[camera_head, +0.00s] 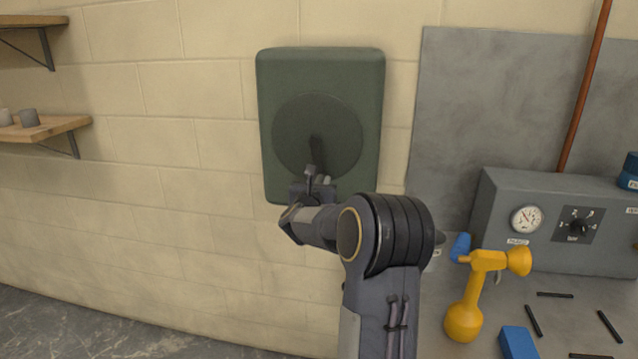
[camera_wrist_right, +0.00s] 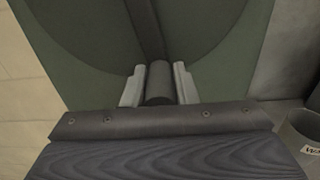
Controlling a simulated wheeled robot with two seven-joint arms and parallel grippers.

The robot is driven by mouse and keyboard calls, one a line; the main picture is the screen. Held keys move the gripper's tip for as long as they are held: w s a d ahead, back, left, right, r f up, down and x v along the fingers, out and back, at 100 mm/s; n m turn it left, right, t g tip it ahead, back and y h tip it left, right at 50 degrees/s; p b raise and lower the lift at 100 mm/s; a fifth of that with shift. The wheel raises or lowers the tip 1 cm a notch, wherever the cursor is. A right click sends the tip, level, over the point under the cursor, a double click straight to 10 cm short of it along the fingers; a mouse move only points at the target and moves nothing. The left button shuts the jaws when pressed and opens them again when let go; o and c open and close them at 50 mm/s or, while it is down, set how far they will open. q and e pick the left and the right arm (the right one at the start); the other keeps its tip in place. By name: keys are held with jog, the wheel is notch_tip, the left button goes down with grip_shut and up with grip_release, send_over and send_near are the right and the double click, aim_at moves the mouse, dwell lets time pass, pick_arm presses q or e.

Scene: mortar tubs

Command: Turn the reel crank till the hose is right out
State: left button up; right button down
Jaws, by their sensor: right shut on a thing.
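The green hose reel (camera_head: 320,75) is fixed to the block wall, with a round dark disc (camera_head: 345,125) on its face. A dark crank arm (camera_head: 316,148) runs down from the disc's centre. My right gripper (camera_head: 318,182) is at the crank's lower end. In the right wrist view the two pale fingers of my right gripper (camera_wrist_right: 159,88) stand on either side of the dark crank handle (camera_wrist_right: 159,80) and are shut on it. The crank arm shows above the handle, pointing up. No hose shows in either view. My left gripper is out of view.
At the right, a grey unit (camera_head: 550,220) with a gauge and dial stands on a bench. A yellow tool (camera_head: 470,310), a blue block (camera_head: 518,343) and several black sticks lie or stand there. Shelves (camera_head: 45,128) hang at the left. The wall between is clear.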

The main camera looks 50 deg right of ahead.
jog(key=shift+s+d+n+b, duration=0.2)
jog(key=shift+s+n+b, duration=0.1)
jog(key=shift+b, duration=0.15)
jog(key=shift+s+d+r+n+b, duration=0.5)
jog(key=shift+s+r+n, duration=0.2)
jog(key=shift+s+n, duration=0.2)
jog(key=shift+s+d+r+n+b, duration=0.35)
jog(key=shift+s+r+n+b, duration=0.35)
jog(key=shift+n, duration=0.2)
jog(key=shift+s+d+r+n+b, duration=0.45)
jog(key=shift+s+r+n, duration=0.2)
jog(key=shift+s+n, duration=0.25)
jog(key=c, duration=1.2)
grip_release()
jog(key=shift+w+a+f, duration=0.1)
jog(key=shift+f, duration=0.1)
jog(key=shift+a, duration=0.1)
